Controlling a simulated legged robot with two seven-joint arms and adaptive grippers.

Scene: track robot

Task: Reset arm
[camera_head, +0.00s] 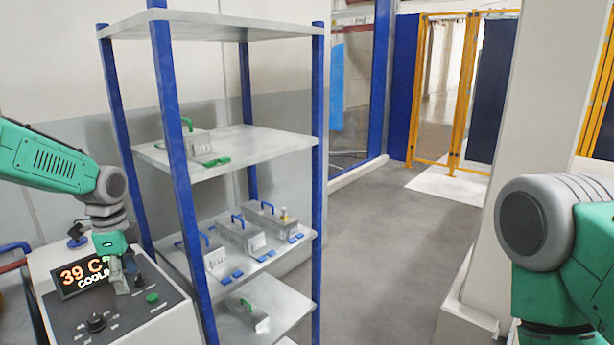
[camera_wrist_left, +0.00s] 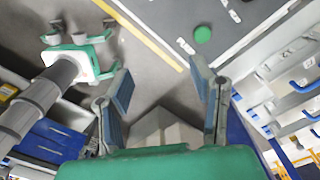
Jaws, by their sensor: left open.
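My left gripper (camera_head: 122,275) hangs down in front of the control panel (camera_head: 108,300) at the lower left of the head view. In the left wrist view the fingers of this gripper (camera_wrist_left: 160,85) are spread apart with nothing between them. My right arm (camera_head: 565,245) is at the right edge of the head view, with its gripper outside that picture. A grey arm with a green end (camera_wrist_left: 80,58) shows at the left of the wrist view; its jaw state is unclear.
A shelf rack with blue posts (camera_head: 172,150) stands close to the right of my left arm. It holds grey cases with green handles (camera_head: 200,145) and blue handles (camera_head: 240,232). The panel display (camera_head: 84,275) reads 39 C. Open grey floor (camera_head: 390,240) lies right of the rack.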

